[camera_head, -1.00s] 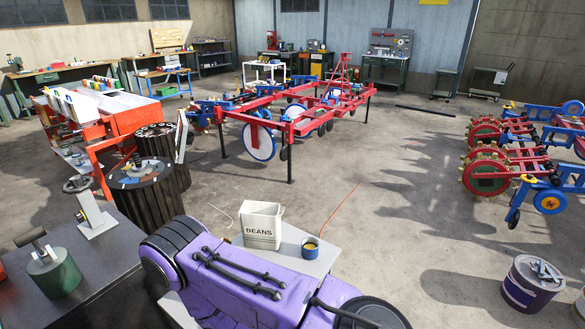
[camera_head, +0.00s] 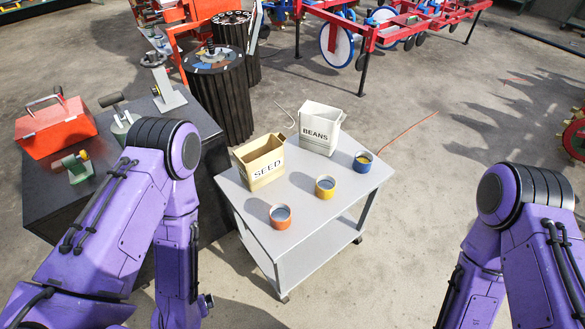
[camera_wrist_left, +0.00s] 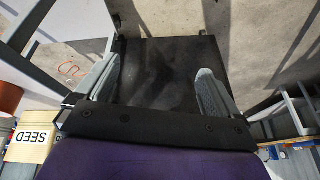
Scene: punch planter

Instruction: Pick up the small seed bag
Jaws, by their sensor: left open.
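The small seed bag (camera_head: 260,165) is a tan, open-topped bag marked SEED. It stands upright on the left part of a grey cart top (camera_head: 300,232) in the head view. In the left wrist view it shows at the lower left edge, its lettering upside down (camera_wrist_left: 30,145). My left gripper (camera_wrist_left: 157,82) is open in the left wrist view, with its grey fingers apart and nothing seen between them. It is clear of the bag. In the head view my left forearm hangs down left of the cart, and the gripper is not clearly seen. My right gripper is out of view.
A white BEANS bag (camera_head: 320,128) stands behind the seed bag. A dark bench with a red toolbox (camera_head: 55,128) is at left. Floor right of the cart is clear.

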